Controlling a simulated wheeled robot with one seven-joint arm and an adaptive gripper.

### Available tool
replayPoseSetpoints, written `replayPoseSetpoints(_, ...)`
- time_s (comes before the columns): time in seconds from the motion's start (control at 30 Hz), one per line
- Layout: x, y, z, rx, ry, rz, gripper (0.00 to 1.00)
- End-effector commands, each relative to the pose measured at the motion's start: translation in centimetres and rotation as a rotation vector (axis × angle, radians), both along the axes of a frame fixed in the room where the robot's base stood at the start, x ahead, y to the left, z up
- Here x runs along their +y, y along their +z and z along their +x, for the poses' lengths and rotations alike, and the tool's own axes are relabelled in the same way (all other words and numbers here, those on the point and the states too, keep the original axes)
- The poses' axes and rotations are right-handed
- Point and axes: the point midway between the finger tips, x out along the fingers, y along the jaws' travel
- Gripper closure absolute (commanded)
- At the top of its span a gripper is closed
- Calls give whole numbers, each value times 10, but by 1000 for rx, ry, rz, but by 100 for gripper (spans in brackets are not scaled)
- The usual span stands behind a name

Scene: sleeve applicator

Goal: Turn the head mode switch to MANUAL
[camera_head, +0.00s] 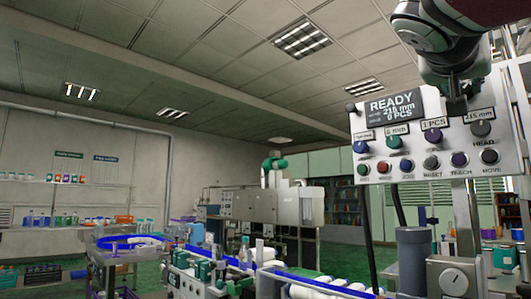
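A white control panel (410,165) hangs at the right, with a dark READY display and two rows of knobs and buttons. The word HEAD is printed at its right, just below a dark round knob (481,128). No MANUAL label is readable, so I cannot tell for certain which control is the head mode switch. A grey box (466,268) below the panel carries a round dial (454,281) with unreadable markings. My gripper (457,104) hangs from the top right in front of the panel's upper part, left of the dark knob. Its fingers are dark and small; their opening is unclear.
A grey cylinder (413,260) stands below the panel, left of the grey box. Dark cables hang under the panel. A conveyor (320,280) with blue rails and white bottles runs along the bottom. Shelves with bottles line the left wall.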

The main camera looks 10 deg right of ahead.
Motion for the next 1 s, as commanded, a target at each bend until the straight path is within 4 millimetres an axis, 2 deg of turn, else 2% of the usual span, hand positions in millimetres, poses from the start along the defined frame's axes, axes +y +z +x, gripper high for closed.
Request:
replayPoseSetpoints(0.27,0,0,0,91,-1,-70,100)
replayPoseSetpoints(1.0,1,0,1,530,0,-413,100)
